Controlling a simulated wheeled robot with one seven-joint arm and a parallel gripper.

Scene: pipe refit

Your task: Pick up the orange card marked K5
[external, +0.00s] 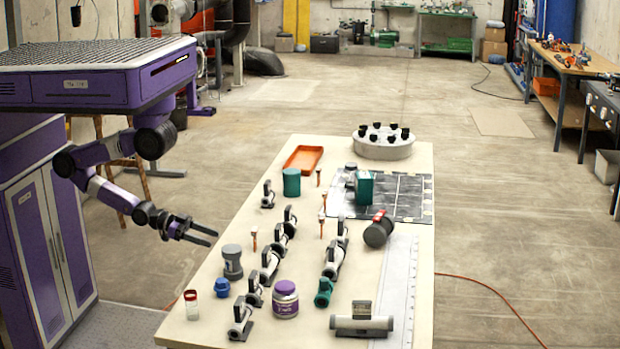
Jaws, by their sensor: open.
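Several small upright orange-brown pieces stand on the table (215,325) in the external view. One (254,238) is at the left near the pipe clamps, one (322,223) is near the middle, and one (318,177) is farther back. They are too small for me to read any mark, so I cannot tell which, if any, is the card K5. My gripper (212,238) is open and empty.
A grey jar (232,262), a blue cap (221,288), a red-lidded clear jar (192,305) and a purple-lidded jar (285,300) stand at the near left. Pipe clamps (270,262) fill the middle. An orange tray (303,160) and dark mat (410,195) lie farther back.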

